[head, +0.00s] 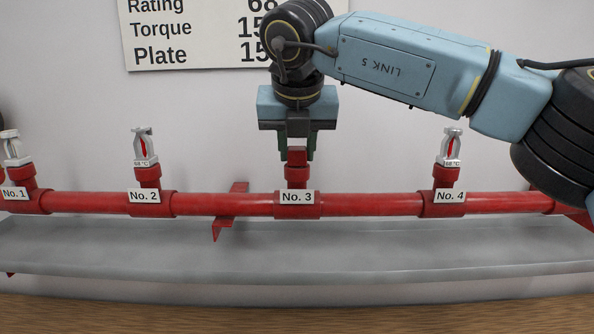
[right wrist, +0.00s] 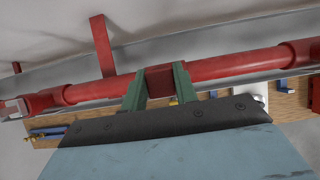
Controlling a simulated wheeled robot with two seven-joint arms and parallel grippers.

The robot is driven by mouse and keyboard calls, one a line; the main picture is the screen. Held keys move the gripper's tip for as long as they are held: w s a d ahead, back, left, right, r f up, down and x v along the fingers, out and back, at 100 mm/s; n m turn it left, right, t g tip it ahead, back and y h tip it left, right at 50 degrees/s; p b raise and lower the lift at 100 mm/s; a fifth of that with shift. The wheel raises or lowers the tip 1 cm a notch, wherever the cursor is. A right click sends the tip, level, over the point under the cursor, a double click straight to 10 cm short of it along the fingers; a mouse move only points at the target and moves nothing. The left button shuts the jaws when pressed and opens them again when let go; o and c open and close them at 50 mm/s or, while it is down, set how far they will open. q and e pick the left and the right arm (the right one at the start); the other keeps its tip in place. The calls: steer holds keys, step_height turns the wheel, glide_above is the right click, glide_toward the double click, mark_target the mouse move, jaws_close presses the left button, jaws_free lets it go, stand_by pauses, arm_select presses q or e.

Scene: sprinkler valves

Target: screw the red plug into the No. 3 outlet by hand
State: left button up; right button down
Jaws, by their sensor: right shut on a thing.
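My right gripper (head: 297,155) points straight down over the No. 3 outlet (head: 297,178) in the head view. Its green fingers are shut on the red plug (head: 297,156), one finger on each side. The plug sits directly above the outlet's upright red neck and lines up with it; I cannot tell how far it is inside. In the right wrist view the fingers (right wrist: 160,84) flank a red block in front of the red pipe; plug and outlet are hard to tell apart there. My left gripper is not in view.
The red pipe (head: 370,204) runs across above a grey ledge (head: 400,250). Sprinkler heads stand on No. 1 (head: 12,148), No. 2 (head: 145,148) and No. 4 (head: 451,148). A sign (head: 190,40) hangs behind. Blue items (right wrist: 48,132) lie on the wooden surface.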

steer(key=c, duration=1)
jaws_free()
